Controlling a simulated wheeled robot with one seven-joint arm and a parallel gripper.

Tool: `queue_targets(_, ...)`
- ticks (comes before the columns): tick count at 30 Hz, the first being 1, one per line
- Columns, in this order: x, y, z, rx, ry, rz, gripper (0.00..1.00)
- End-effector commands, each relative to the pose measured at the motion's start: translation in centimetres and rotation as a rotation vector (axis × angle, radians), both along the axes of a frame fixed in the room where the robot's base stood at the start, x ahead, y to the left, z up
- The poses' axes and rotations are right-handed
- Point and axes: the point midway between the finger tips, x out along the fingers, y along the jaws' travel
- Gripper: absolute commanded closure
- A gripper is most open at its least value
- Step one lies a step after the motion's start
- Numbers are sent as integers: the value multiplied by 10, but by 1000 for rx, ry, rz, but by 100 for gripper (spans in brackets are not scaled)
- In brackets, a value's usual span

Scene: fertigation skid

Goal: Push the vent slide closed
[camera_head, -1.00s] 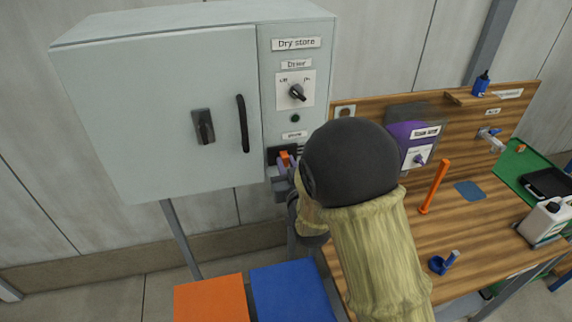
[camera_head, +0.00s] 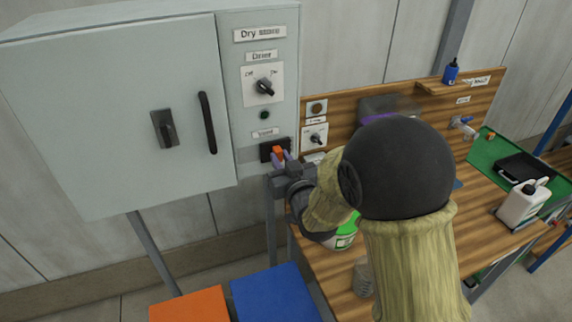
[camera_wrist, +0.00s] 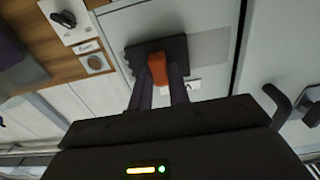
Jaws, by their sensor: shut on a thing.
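The vent slide (camera_head: 266,153) is a dark plate with an orange tab (camera_head: 278,151), low on the narrow control panel of the Dry store cabinet. In the wrist view the dark plate (camera_wrist: 139,56) lies flat on the panel, with the orange tab (camera_wrist: 178,72) standing out from it. My gripper (camera_head: 282,158) is at the tab. In the wrist view my gripper (camera_wrist: 163,84) has its two purple fingers shut on the tab, one at each side. A paler grey strip (camera_wrist: 210,48) shows beside the plate. No open slots are visible around the plate.
The Dry store cabinet (camera_head: 120,110) has a black door handle (camera_head: 207,122) left of the panel. The Drier knob (camera_head: 265,87) is above the slide. A wooden bench (camera_head: 340,280) stands right of the cabinet, partly hidden by my arm. Blue (camera_head: 272,297) and orange (camera_head: 190,306) blocks are below.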

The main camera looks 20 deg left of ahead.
Motion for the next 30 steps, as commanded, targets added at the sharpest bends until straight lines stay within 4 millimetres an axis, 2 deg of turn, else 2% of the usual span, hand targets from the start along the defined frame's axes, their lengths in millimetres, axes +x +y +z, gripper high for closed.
queue_targets(14,-1,3,2,0,-4,14,100)
queue_targets(15,-1,3,2,0,-4,14,74)
queue_targets(17,-1,3,1,0,-4,14,63)
queue_targets(18,-1,3,1,0,-4,15,60)
queue_targets(30,-7,0,0,0,-1,18,60)
